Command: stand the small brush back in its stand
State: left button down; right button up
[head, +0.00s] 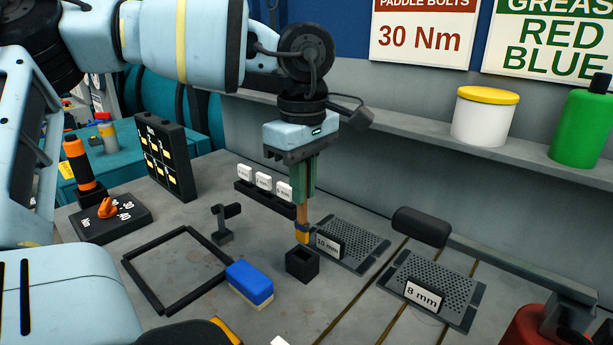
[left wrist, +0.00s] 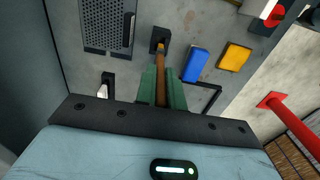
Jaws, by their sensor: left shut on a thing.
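My left gripper (head: 302,195), with green fingers, is shut on the handle and holds the brush upright, end down. The stand is a small black square holder (head: 302,265) on the bench, directly below the brush in the head view. The brush's lower end shows just above or at the stand's back rim; I cannot tell whether it is inside. In the left wrist view the brush (left wrist: 165,66) points at the stand (left wrist: 159,35). My right gripper is not in view.
A blue and cream block (head: 250,280) lies left of the stand, near a black square frame (head: 140,280). A perforated plate with a 10 mm label (head: 350,245) is close on the right, an 8 mm plate (head: 435,285) farther right. White labelled blocks (head: 264,181) stand behind.

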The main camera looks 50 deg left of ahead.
aim_at(304, 229)
pick_arm(q)
jog(key=shift+f+b, duration=0.4)
jog(key=shift+f, duration=0.55)
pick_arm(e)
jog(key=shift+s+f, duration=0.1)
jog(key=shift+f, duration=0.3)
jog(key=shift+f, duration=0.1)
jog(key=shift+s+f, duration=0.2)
pick_arm(q)
jog(key=shift+b, duration=0.3)
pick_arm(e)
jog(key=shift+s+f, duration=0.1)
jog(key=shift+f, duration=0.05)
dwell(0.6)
pick_arm(q)
jog(key=shift+f+b, duration=1.8)
jog(key=shift+f, duration=1.05)
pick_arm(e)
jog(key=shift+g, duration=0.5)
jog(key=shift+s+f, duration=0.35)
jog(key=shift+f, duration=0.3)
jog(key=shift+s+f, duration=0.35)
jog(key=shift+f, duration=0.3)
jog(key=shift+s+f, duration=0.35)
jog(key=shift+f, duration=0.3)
pick_arm(q)
jog(key=c, duration=1.4)
grip_release()
